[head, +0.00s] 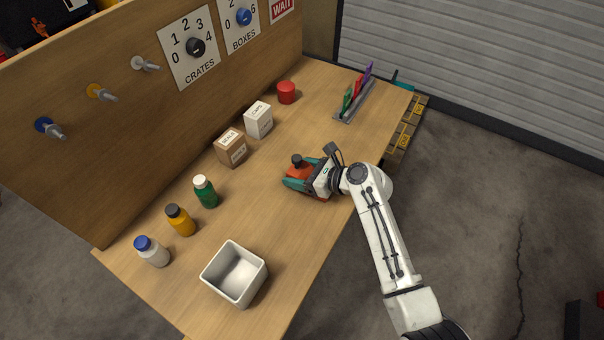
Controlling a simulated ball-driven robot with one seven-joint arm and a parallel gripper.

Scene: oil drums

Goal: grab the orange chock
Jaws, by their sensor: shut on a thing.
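The orange chock (300,172) is on the wooden workbench, near the middle of its right side. It looks orange-red with a dark knob on top. My gripper (298,177) comes in from the right and is shut on the chock, with its teal fingers on either side. The fingers and gripper body hide part of the chock. I cannot tell whether its underside touches the bench.
A brown box (230,148), a white box (258,119) and a red cylinder (286,92) stand behind. Green (206,193), yellow (180,221) and white (152,253) bottles stand left. A grey open bin (209,278) is in front. A rack (350,106) stands at the far end.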

